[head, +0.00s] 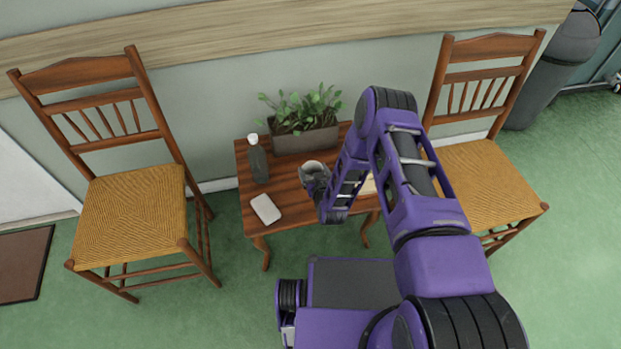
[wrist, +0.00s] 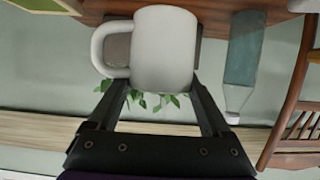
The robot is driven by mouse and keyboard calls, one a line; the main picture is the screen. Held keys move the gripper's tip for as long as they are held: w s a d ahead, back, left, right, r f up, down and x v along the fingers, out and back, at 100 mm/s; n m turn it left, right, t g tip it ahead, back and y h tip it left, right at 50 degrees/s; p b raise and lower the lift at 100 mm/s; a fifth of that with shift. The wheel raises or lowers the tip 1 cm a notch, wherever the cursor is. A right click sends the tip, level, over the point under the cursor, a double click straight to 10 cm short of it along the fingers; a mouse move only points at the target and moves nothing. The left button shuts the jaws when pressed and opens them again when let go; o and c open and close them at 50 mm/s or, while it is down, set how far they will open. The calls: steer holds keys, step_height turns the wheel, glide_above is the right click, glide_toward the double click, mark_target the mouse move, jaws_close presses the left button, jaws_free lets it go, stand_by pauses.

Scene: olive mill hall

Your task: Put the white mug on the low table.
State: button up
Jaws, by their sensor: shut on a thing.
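The white mug (head: 314,168) is between the fingers of my gripper (head: 319,182), over the middle of the low wooden table (head: 292,207). In the wrist view the mug (wrist: 165,48) fills the space between the two dark fingers of my gripper (wrist: 158,88), its handle to the left. The picture there is upside down, with the table's brown top (wrist: 270,14) along the upper edge. My gripper is shut on the mug. Whether the mug's base touches the tabletop I cannot tell. My arm hides the table's right part.
A planter with green leaves (head: 305,140) stands at the table's back. A grey bottle (head: 257,160) stands at the left and a white flat object (head: 265,208) lies at the front left. A pale item (head: 369,185) is partly hidden by my arm. Chairs (head: 135,215) (head: 480,180) flank the table.

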steer(key=shift+f+b, duration=0.6)
steer(key=shift+f, duration=2.6)
steer(key=o, duration=1.4)
steer(key=shift+f, duration=0.15)
steer(key=shift+c, duration=0.2)
steer(key=shift+r, duration=0.25)
steer(key=p+v, duration=0.2)
steer(key=v, duration=1)
steer(key=shift+f, duration=0.2)
steer(key=shift+p, duration=0.3)
